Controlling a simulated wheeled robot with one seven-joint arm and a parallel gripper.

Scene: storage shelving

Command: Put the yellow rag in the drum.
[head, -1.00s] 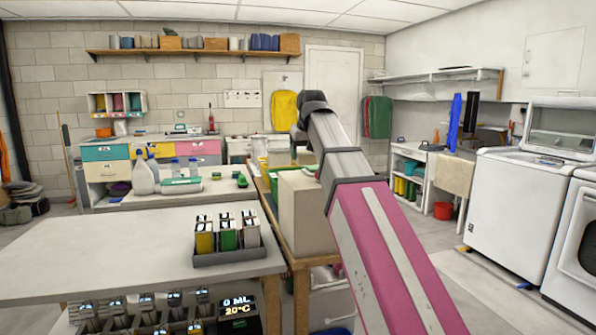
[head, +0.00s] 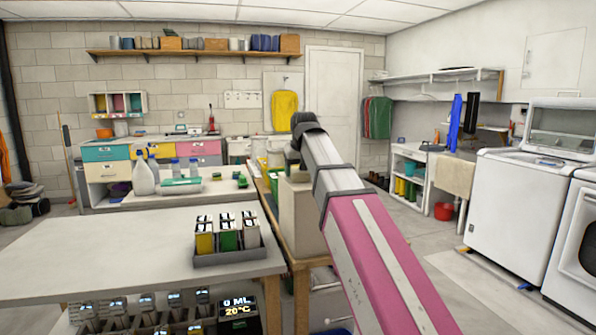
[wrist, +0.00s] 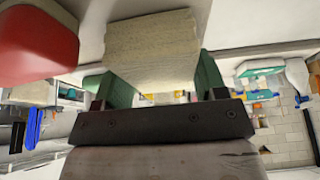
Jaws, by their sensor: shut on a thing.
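My gripper (wrist: 163,82) has its green fingers shut on a pale yellowish block with a cloth-like texture, which looks like the folded yellow rag (wrist: 152,45). In the head view my raised arm hides most of the gripper, and the rag cannot be made out there. A white front-loading machine with a dark round door (head: 588,240) is cut off at the right edge. Its door looks closed, and I cannot tell whether this holds the drum.
A large red rounded thing (wrist: 35,40) is close to the gripper in the wrist view. A bench with a rack of small cartons (head: 230,256) stands at front left. A white machine (head: 515,205) stands at right. Floor between bench and machines is largely clear.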

